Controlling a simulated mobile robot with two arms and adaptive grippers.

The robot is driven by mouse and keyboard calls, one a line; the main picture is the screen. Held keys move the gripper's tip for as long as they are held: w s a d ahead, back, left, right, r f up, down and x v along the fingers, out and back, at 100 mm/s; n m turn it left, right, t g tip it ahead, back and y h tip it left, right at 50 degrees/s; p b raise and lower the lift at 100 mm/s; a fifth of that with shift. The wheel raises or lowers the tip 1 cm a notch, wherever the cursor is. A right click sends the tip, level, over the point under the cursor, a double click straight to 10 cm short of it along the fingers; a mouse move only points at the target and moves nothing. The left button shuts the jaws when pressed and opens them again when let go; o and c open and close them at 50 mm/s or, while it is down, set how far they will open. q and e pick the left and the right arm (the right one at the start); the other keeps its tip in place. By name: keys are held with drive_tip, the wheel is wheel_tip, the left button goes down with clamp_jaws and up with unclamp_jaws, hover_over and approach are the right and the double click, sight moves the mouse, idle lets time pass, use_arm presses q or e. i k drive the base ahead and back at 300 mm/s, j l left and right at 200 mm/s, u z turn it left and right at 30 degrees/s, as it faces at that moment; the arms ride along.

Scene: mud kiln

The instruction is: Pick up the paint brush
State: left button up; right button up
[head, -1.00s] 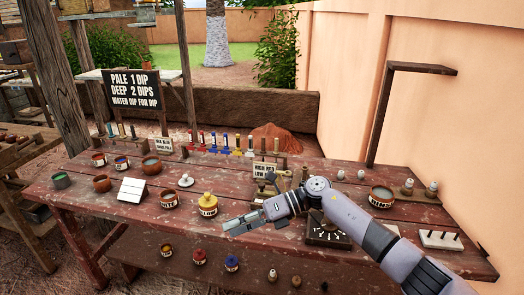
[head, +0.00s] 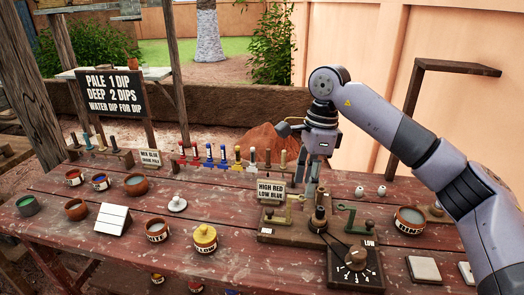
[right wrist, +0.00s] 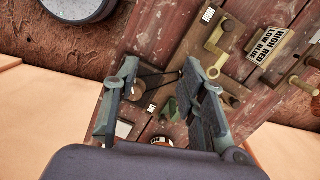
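More stand in a rack (head: 122,158) at the left. I cannot tell which one is the paint brush. My right gripper (head: 309,193) points down just right of the row, near the sign. In the right wrist view its fingers (right wrist: 160,75) are apart with nothing held between them. My left gripper is not in view.
The "HIGH RED LOW BLUE" sign (head: 271,191) and a wooden fixture with a green lever (head: 348,217) stand close by.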

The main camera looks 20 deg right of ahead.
sight(267, 165)
drive_tip(key=i, duration=1.3)
